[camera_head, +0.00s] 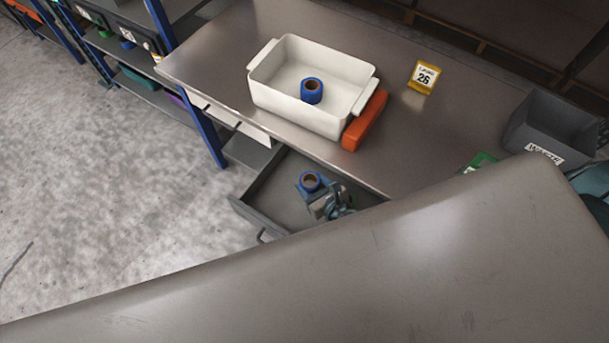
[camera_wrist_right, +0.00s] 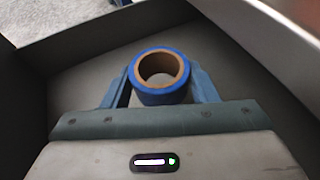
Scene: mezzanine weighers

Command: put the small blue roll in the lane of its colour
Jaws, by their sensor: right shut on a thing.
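A blue roll with a brown core (camera_head: 310,181) is held between the fingers of my right gripper (camera_head: 316,190), low in an open grey drawer (camera_head: 263,192) under the bench. The right wrist view shows the roll (camera_wrist_right: 160,76) upright between both fingers, its hole facing up, with the drawer floor close around it. Whether it rests on the floor is unclear. A second blue roll (camera_head: 311,91) stands inside the white tray (camera_head: 293,112) on the bench. No coloured lanes can be made out. My left gripper is not in view.
On the grey bench (camera_head: 225,45), an orange block (camera_head: 364,121) lies against the tray's right side. A yellow sign reading 26 (camera_head: 424,77) and a grey waste bin (camera_head: 549,127) stand further right. The bench edge overhangs part of the drawer. A large grey surface blocks the foreground.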

